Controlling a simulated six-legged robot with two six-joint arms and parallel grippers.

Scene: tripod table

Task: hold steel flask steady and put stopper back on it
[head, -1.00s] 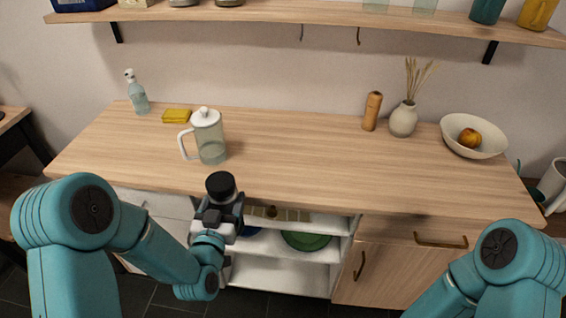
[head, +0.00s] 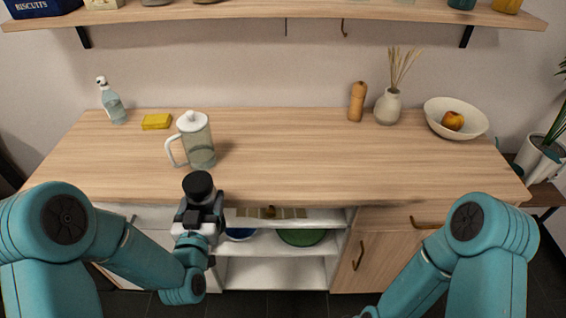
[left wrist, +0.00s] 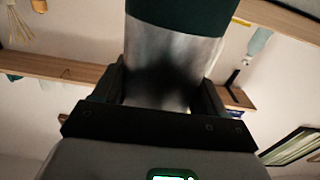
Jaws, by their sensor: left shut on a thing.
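My left gripper (head: 201,210) is shut on the steel flask, in front of the counter's front edge. In the head view the flask shows mainly as a black round top (head: 198,185) above the jaws. I cannot tell whether this is the stopper or part of the flask. In the left wrist view the flask's shiny steel body (left wrist: 170,65) is between the fingers of the gripper (left wrist: 160,95), with a dark green part at the picture's top. I see no separate stopper. My right gripper is out of view; only its arm shows at lower right.
The wooden counter (head: 290,160) is clear in its middle and front. A glass pitcher (head: 199,148) stands behind the flask. A yellow sponge (head: 156,121), spray bottle (head: 113,105), wooden mill (head: 357,102), vase (head: 388,107) and bowl (head: 455,113) line the back. An open shelf unit (head: 270,270) is below.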

